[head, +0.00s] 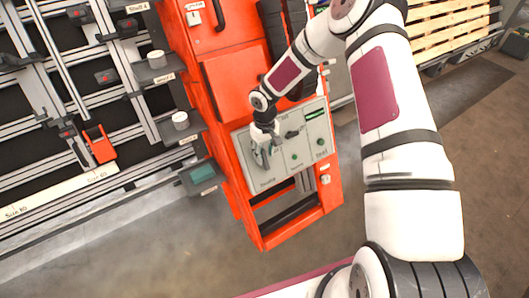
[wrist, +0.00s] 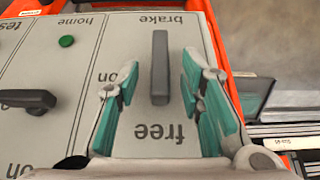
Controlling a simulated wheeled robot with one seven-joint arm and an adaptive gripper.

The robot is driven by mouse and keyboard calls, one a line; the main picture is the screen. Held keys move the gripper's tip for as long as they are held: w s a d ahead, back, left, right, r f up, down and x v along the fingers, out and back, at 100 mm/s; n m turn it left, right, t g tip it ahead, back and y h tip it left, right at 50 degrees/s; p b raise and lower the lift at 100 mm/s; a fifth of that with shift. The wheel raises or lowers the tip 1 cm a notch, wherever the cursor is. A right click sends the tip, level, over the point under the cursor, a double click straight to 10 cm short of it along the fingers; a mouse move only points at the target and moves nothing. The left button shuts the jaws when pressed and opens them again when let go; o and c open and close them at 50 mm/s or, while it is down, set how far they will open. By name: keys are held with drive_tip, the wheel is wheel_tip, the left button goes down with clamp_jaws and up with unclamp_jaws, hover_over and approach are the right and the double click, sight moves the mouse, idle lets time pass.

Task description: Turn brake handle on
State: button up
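The brake handle (wrist: 160,68) is a dark grey bar on a light grey control panel (wrist: 95,75). In the wrist view it stands vertical, in line between the upside-down words "brake" and "free". An "on" label shows beside my left finger. My gripper (wrist: 159,85) is open, with one teal finger on each side of the handle and a visible gap on both sides. In the head view my gripper (head: 262,150) is at the left part of the panel (head: 279,172) and mostly hides the handle.
A second black handle (wrist: 28,100) and a green button (wrist: 66,41) are on the same panel. The panel sits on an orange cabinet (head: 232,85). A rack with shelves and white cups (head: 157,59) stands at the left. The floor (head: 130,255) in front is clear.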

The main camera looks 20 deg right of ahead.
drive_tip(key=shift+c, duration=0.6)
clamp_jaws()
drive_tip(key=shift+a, duration=0.1)
drive_tip(key=shift+s+a+n+t+h+b, duration=0.1)
drive_tip(key=shift+a+n+t+h+b, duration=0.25)
drive_tip(key=shift+n+h, duration=0.5)
drive_tip(key=h, duration=0.1)
drive_tip(key=a+n+t+h, duration=0.1)
drive_tip(key=h, duration=0.1)
drive_tip(key=n+t+h, duration=0.1)
drive_tip(key=h, duration=0.1)
drive_tip(key=shift+s+a+f, duration=0.2)
drive_tip(key=shift+s+f, duration=0.15)
drive_tip(key=shift+s, duration=0.05)
drive_tip(key=n+t+h, duration=0.2)
drive_tip(key=s+f+n+t+h+p, duration=0.1)
drive_tip(key=shift+a+t, duration=0.25)
drive_tip(key=shift+a, duration=0.05)
drive_tip(key=shift+s+f+n+t+h+p, duration=0.1)
drive_tip(key=shift+f+n+t+h+p, duration=0.2)
drive_tip(key=shift+n+t+h, duration=0.45)
drive_tip(key=shift+s+f+n+t+h+p, duration=0.1)
drive_tip(key=shift+f+n+t+h+p, duration=0.2)
drive_tip(key=shift+n+t, duration=0.7)
drive_tip(key=shift+d, duration=0.1)
